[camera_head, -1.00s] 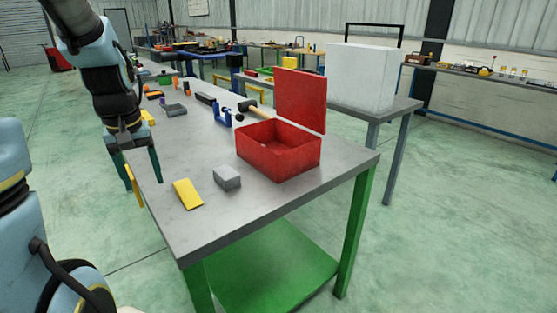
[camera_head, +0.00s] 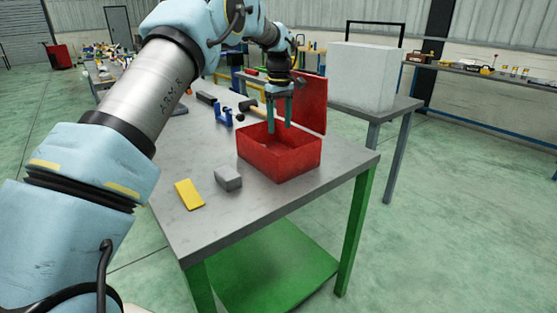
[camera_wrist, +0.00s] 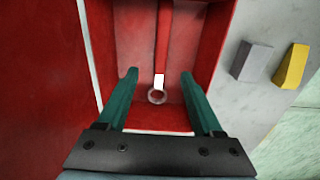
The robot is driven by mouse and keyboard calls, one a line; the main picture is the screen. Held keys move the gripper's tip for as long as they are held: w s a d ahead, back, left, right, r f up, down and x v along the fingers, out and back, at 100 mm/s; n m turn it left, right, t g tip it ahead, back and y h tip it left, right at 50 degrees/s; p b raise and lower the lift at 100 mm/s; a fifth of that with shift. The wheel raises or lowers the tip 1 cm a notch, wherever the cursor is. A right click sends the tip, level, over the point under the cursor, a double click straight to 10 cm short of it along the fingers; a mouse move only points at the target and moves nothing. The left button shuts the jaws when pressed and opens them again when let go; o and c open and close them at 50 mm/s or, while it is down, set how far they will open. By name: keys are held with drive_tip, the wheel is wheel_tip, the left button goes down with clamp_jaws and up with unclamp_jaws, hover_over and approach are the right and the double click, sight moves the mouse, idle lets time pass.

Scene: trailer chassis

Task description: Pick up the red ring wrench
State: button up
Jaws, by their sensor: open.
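The red ring wrench (camera_wrist: 163,45) lies inside the open red toolbox (camera_wrist: 113,40). In the wrist view its red handle runs away from me, and its silvery ring end is nearest to me. My gripper (camera_head: 280,128) points down over the toolbox (camera_head: 279,162) in the head view. In the wrist view my gripper (camera_wrist: 159,74) is open, with one green finger on each side of the wrench and nothing held between them. The box's front wall hides the wrench in the head view. I cannot tell how far the fingertips are above it.
The toolbox's raised lid (camera_head: 308,103) stands at its back right, close to my gripper. A grey block (camera_head: 228,178) and a yellow block (camera_head: 189,194) lie on the workbench (camera_head: 215,220) in front. A hammer (camera_head: 248,106) and a blue clamp (camera_head: 223,114) lie behind.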

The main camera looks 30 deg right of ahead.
drive_tip(key=f, duration=0.2)
drive_tip(key=f+p, duration=0.1)
drive_tip(key=f, duration=0.2)
drive_tip(key=shift+d+f+p, duration=0.2)
drive_tip(key=shift+f+p, duration=0.05)
drive_tip(key=shift+p, duration=0.05)
drive_tip(key=shift+a+f+p, duration=0.2)
drive_tip(key=shift+f+p, duration=0.55)
drive_tip(key=shift+f, duration=0.6)
drive_tip(key=shift+a+f+p, duration=0.2)
drive_tip(key=shift+f+p, duration=0.5)
drive_tip(key=shift+f, duration=0.6)
clamp_jaws()
